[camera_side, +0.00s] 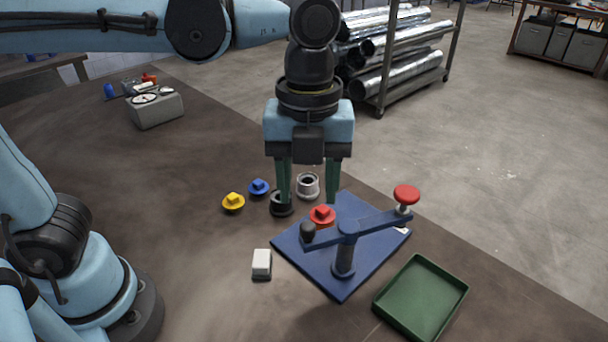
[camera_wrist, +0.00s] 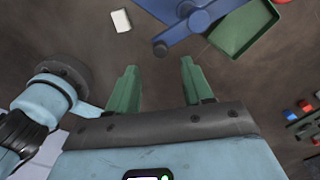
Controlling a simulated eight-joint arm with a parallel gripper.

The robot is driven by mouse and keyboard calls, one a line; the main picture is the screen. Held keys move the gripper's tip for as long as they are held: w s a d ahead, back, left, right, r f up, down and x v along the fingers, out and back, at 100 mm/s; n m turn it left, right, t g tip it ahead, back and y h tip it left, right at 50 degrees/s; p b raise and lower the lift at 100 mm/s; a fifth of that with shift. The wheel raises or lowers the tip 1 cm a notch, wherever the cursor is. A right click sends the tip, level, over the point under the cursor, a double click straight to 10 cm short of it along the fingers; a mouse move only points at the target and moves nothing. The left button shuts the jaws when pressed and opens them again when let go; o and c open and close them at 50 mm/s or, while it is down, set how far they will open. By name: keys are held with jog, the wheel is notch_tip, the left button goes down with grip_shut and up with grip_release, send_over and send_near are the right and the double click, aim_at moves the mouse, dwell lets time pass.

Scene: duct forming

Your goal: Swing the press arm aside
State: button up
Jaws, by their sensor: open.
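The press arm (camera_side: 373,226) is a blue bar on a dark upright post, standing on a blue base plate (camera_side: 316,268). One end carries a red knob (camera_side: 406,194); the other end, with a dark rounded piece (camera_side: 308,230), is beside a red knobbed part (camera_side: 322,214). The press arm also shows at the top of the wrist view (camera_wrist: 178,33). My gripper (camera_side: 308,197) points down, open and empty, behind the plate in the side view. Its green fingers (camera_wrist: 158,75) are apart and show no contact with the press arm.
A green tray (camera_side: 462,292) lies right of the plate and a white block (camera_side: 262,262) left of it. Yellow (camera_side: 233,202) and blue (camera_side: 258,187) knobbed parts, a black ring (camera_side: 281,209) and a grey ring (camera_side: 308,189) stand near my fingers. A grey box (camera_side: 155,110) is farther back.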

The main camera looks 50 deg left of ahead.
jog(key=shift+r, duration=2.9)
jog(key=a+f+n+t, duration=0.2)
jog(key=a+f+n, duration=0.2)
jog(key=n, duration=0.5)
jog(key=a+f+n+t, duration=0.2)
jog(key=a+f+n, duration=0.2)
jog(key=n, duration=0.5)
jog(key=w+a+f+n+t, duration=0.1)
jog(key=a+f+n+t, duration=0.2)
jog(key=a+n, duration=0.5)
jog(key=shift+f+n, duration=0.45)
jog(key=shift+n, duration=0.15)
